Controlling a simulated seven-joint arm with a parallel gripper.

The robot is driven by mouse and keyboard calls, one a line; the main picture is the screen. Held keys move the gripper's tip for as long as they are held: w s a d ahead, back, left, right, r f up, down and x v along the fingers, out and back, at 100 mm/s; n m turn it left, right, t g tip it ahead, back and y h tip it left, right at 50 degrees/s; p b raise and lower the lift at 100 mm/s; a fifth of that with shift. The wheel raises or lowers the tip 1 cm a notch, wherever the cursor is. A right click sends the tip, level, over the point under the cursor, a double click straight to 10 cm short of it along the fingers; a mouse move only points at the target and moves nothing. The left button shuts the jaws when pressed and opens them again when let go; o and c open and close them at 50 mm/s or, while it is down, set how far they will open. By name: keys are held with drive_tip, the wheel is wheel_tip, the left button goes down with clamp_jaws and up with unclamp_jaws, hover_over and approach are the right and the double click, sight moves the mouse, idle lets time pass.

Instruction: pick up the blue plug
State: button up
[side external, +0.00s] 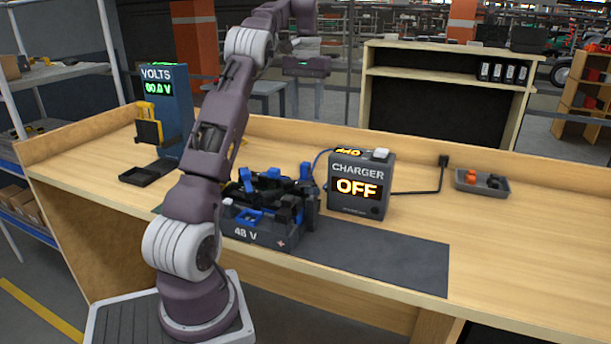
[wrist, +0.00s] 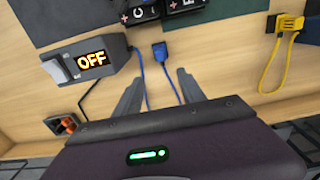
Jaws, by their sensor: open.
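The blue cable (side external: 319,160) shows there beside the charger; I cannot tell the plug itself from the blue parts of the battery.
The charger (side external: 358,190) reads OFF and also shows in the wrist view (wrist: 98,62). The 48 V battery (side external: 255,232) stands left of it on a dark mat (side external: 400,262). A voltmeter (side external: 168,110) with a yellow connector (side external: 150,125) is far left. A small tray (side external: 483,186) sits right.

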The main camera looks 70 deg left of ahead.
sight(306, 163)
wheel_tip(306, 163, down, 16)
drive_tip(key=shift+s+f, duration=0.1)
drive_tip(key=shift+s, duration=0.05)
clamp_jaws()
idle(0.3)
